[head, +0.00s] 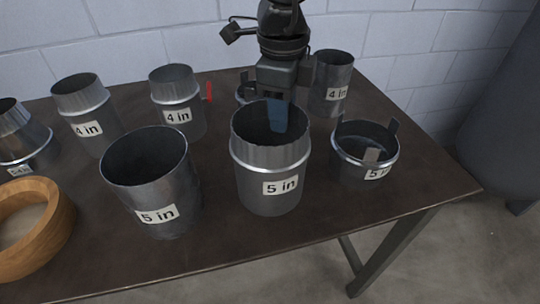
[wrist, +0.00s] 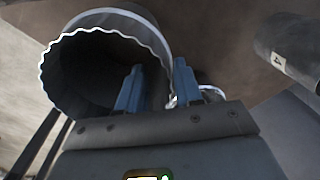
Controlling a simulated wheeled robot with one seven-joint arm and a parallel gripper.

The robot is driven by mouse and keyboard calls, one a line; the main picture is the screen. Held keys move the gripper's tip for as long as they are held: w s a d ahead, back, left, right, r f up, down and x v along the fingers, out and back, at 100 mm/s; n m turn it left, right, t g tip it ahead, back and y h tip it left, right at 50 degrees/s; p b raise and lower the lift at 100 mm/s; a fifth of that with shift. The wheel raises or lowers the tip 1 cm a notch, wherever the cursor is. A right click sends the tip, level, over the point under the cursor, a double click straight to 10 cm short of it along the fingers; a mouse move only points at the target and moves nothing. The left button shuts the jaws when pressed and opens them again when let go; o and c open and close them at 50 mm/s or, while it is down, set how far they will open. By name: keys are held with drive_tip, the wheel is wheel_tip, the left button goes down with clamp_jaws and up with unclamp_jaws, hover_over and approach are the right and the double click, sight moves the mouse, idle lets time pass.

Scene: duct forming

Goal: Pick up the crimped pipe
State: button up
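The crimped pipe (head: 270,175) is a grey metal cylinder labelled "5 in", with a wavy rim and a bright bead below it. It stands upright on the table, front centre in the head view. My gripper (head: 277,116) points down at the far side of its mouth. In the wrist view the crimped pipe (wrist: 75,65) fills the upper left. My gripper's blue fingers (wrist: 158,85) are apart, the left one over the opening and the right one outside the rim, with the wall between them. Contact with the wall cannot be made out.
A plain 5 in pipe (head: 150,185) stands left, and a short tabbed 5 in collar (head: 362,160) right. Several other pipes, including a 4 in pipe (head: 333,85) behind, and a wooden ring (head: 35,240) crowd the table (head: 420,185). Its right front corner is clear.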

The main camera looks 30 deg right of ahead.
clamp_jaws()
idle(1.4)
